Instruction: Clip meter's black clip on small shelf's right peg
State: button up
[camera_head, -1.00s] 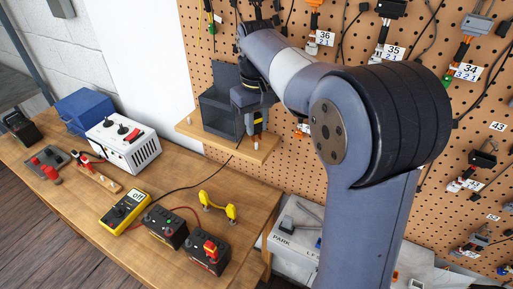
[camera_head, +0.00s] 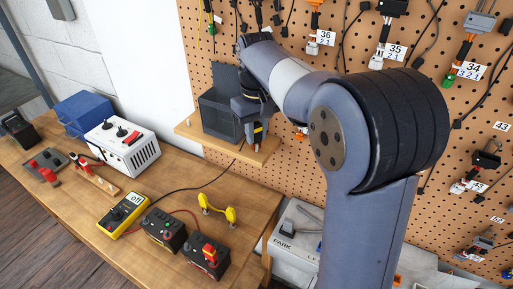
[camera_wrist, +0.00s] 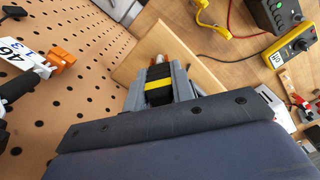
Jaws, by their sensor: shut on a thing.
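The yellow meter (camera_head: 123,214) lies on the workbench, and it also shows at the upper right of the wrist view (camera_wrist: 290,52). Its black lead (camera_head: 195,187) runs across the bench up to the small shelf. My gripper (camera_head: 256,136) is over the right part of the wooden small shelf (camera_head: 184,127). In the wrist view my gripper (camera_wrist: 157,82) is shut on the black clip (camera_wrist: 158,92), which has a yellow band. A coppery tip shows just beyond the fingers. I cannot tell whether it is the clip's jaws or the right peg, or whether they touch.
A dark bin (camera_head: 218,113) stands on the shelf, left of my gripper. The perforated board (camera_head: 290,165) rises close behind. Two black blocks (camera_head: 163,229), a yellow handle-shaped part (camera_head: 217,208) and a white power box (camera_head: 125,146) stand on the bench.

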jog(key=o, duration=0.8)
notch_tip(320, 180, up, 6)
jog(key=p, duration=0.4)
jog(key=shift+f+p, duration=0.1)
jog(key=shift+p, duration=0.2)
jog(key=shift+r, duration=1.35)
